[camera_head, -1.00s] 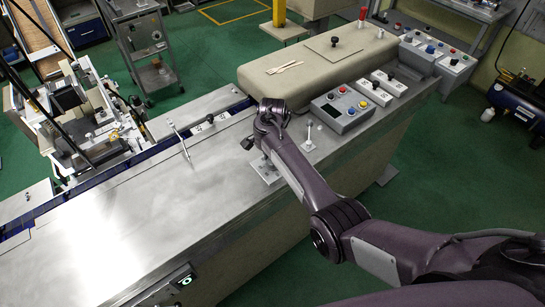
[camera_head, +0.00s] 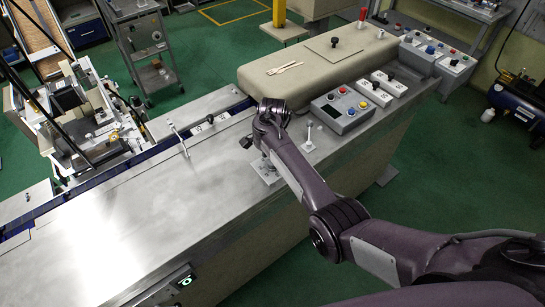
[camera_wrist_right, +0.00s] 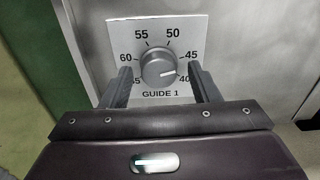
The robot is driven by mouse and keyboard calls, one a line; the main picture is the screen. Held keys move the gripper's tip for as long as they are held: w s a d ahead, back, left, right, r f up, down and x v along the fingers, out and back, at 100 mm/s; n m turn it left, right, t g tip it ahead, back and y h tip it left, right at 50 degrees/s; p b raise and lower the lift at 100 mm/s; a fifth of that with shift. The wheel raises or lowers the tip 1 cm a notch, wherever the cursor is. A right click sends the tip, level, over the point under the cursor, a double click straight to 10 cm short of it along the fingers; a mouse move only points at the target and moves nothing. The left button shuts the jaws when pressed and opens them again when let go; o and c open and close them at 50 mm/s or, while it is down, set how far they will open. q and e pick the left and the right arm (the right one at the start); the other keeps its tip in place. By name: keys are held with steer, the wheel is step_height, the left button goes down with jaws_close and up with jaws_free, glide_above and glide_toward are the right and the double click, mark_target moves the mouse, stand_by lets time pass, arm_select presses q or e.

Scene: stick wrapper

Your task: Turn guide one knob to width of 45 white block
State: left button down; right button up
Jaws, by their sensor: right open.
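The guide one knob (camera_wrist_right: 159,68) is a round grey dial on a white plate (camera_wrist_right: 120,32) marked "GUIDE 1", with numbers around it. Its white pointer line faces right, between 45 and 40, closer to 40. My right gripper (camera_wrist_right: 160,82) is open, with one finger on each side of the knob and visible gaps between. In the head view my right arm reaches down over the steel counter (camera_head: 130,215) beside a small pale plate (camera_head: 266,173); the gripper itself is mostly hidden there. My left gripper is out of view. I cannot identify the white block.
A grey control box (camera_head: 342,108) with coloured buttons stands right of my right wrist, and a short upright lever (camera_head: 309,135) is close by. A beige raised cover (camera_head: 310,65) with wooden sticks on it lies behind. The left half of the counter is clear.

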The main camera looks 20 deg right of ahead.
steer(key=shift+d+r, duration=0.1)
steer(key=shift+r, duration=0.3)
step_height(320, 180, up, 7)
steer(key=shift+b, duration=0.75)
